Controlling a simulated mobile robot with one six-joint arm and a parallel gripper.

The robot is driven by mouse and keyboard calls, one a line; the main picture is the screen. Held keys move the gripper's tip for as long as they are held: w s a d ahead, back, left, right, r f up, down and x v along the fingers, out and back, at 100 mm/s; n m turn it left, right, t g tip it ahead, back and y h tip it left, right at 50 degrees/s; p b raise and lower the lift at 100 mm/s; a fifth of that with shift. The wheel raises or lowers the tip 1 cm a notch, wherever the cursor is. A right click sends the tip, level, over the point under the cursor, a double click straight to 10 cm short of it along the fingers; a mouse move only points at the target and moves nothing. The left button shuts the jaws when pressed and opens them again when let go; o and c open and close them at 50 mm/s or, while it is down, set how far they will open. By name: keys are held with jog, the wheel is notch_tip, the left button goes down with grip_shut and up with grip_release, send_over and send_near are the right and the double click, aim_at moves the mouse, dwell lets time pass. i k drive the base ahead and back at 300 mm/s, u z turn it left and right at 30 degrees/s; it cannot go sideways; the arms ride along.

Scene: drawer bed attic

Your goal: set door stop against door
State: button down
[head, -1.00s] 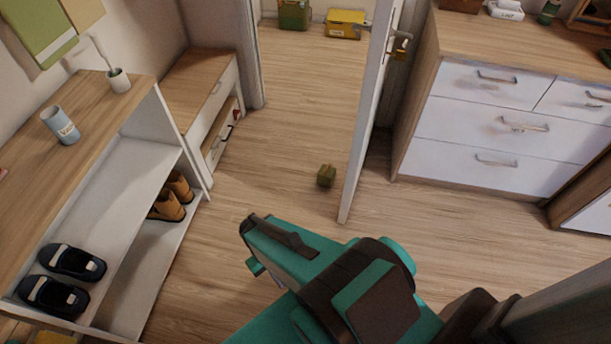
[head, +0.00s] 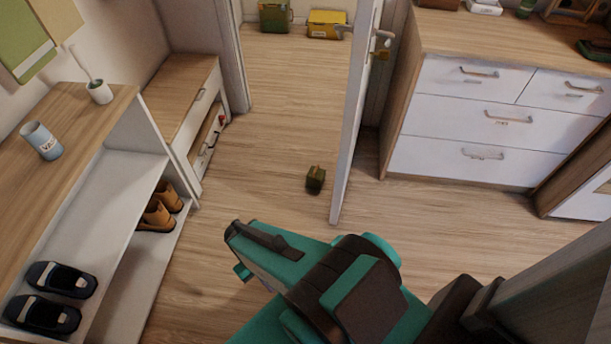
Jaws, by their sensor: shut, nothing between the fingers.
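The door stop, a small dark green block (head: 315,180), sits on the wood floor just left of the foot of the door. A narrow gap seems to lie between them, but I cannot tell if they touch. The white door (head: 355,120) stands open, seen nearly edge-on, with a handle near its top. My gripper (head: 237,250) is in the lower middle of the head view, nearer the camera and to the lower left of the door stop. It is shut and empty, and apart from both. Part of its far side is hidden.
A white drawer chest (head: 480,125) stands right of the door. A shoe shelf (head: 110,220) with slippers and brown boots, and a low bench (head: 185,100), line the left. Green and yellow boxes (head: 327,24) sit beyond the doorway. The floor between is clear.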

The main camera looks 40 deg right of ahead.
aim_at(316, 177)
jog(key=i, duration=0.95)
jog(key=u, duration=0.05)
